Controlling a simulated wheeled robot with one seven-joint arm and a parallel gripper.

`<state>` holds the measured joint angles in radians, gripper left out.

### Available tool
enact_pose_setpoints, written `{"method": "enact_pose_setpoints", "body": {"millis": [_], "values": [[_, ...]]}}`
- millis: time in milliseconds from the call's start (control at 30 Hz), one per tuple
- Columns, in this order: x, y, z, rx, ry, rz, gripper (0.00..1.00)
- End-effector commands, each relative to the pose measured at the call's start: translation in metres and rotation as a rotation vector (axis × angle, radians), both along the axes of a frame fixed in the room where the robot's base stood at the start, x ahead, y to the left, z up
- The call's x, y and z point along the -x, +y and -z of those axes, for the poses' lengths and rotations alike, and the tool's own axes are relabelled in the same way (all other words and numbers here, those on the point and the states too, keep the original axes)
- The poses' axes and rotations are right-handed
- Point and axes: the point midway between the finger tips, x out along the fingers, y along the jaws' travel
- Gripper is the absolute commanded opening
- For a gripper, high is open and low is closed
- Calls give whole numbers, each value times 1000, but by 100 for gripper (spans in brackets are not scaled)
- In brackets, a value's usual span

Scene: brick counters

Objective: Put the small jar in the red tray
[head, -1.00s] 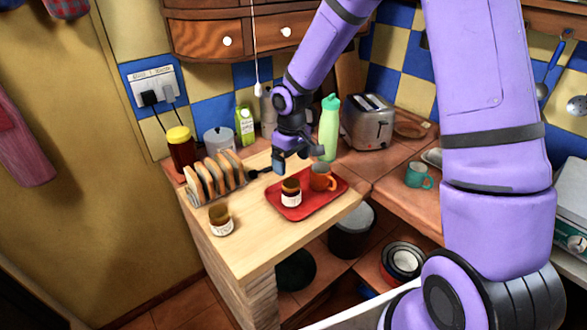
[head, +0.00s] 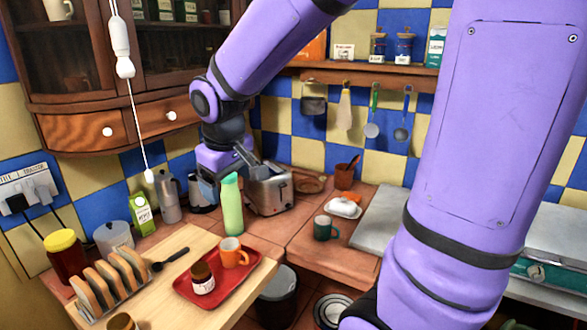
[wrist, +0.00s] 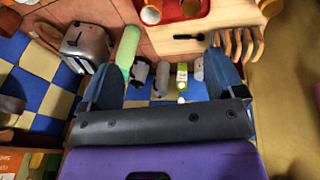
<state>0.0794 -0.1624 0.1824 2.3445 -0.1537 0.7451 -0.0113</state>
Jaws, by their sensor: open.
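A small jar (head: 203,278) with a brown lid and white label stands upright in the red tray (head: 221,292), beside an orange mug (head: 235,251). A second brown-lidded jar (head: 122,322) is cut off at the bottom edge of the head view, on the wooden counter outside the tray. My gripper (head: 228,172) is open, up behind the tray near the toaster. In the wrist view my gripper (wrist: 165,80) has its blue fingers spread with nothing held. The tray (wrist: 172,12) and mug (wrist: 150,12) show at that view's top edge.
A green bottle (head: 232,205) and a toaster (head: 270,190) stand close to my gripper. A toast rack (head: 112,280), black utensil (head: 172,258) and yellow-lidded jar (head: 64,256) are left of the tray. A dark green mug (head: 325,228) stands on the right counter.

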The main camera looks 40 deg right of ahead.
Motion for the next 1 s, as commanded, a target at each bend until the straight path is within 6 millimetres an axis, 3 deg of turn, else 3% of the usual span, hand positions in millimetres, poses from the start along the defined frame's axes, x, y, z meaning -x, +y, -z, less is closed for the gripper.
{"method": "enact_pose_setpoints", "body": {"millis": [200,533,733,1000], "values": [[59,-9,-42,-38,-93,77,88],[142,-18,-72,-140,-210,160,88],[165,-20,-75,-179,-239,179,88],[168,-20,-75,-185,-243,181,88]]}}
